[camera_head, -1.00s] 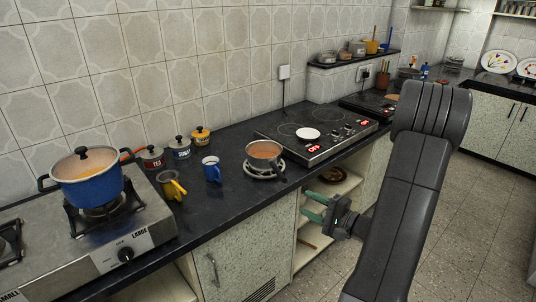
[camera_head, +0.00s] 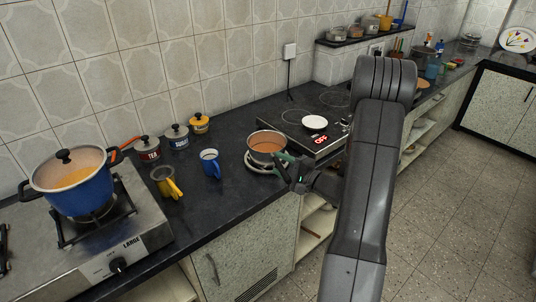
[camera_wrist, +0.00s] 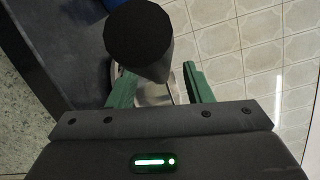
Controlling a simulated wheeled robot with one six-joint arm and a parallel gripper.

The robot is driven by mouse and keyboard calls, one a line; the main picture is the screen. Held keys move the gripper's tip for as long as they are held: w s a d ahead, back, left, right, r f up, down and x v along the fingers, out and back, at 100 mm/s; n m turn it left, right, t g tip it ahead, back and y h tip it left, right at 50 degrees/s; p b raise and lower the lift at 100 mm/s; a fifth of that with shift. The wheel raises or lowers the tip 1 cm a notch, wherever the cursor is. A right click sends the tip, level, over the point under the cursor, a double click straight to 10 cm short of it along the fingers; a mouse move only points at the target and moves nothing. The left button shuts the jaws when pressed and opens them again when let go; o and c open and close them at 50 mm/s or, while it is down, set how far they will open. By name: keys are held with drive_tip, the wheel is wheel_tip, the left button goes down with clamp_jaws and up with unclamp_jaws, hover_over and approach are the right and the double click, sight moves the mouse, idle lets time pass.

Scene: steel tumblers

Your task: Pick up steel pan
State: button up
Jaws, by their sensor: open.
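The steel pan (camera_head: 267,141) holds orange-brown contents and stands on a pale round trivet (camera_head: 250,165) near the counter's front edge. My gripper (camera_head: 282,164) is open at the pan's front right side, with its green fingers close to the pan. I cannot tell whether they touch it. In the wrist view, a dark rounded handle-like end (camera_wrist: 138,38) rises toward the camera, and a silvery metal part (camera_wrist: 154,92) shows between the open fingers (camera_wrist: 158,82). The pan's right side is partly hidden by my gripper.
A blue mug (camera_head: 210,163) and a yellow-handled cup (camera_head: 165,182) stand left of the pan. A blue pot (camera_head: 75,185) sits on the gas stove at far left. Floor is clear at right.

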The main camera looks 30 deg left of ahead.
drive_tip(key=shift+x, duration=0.75)
clamp_jaws()
drive_tip(key=shift+r, duration=0.15)
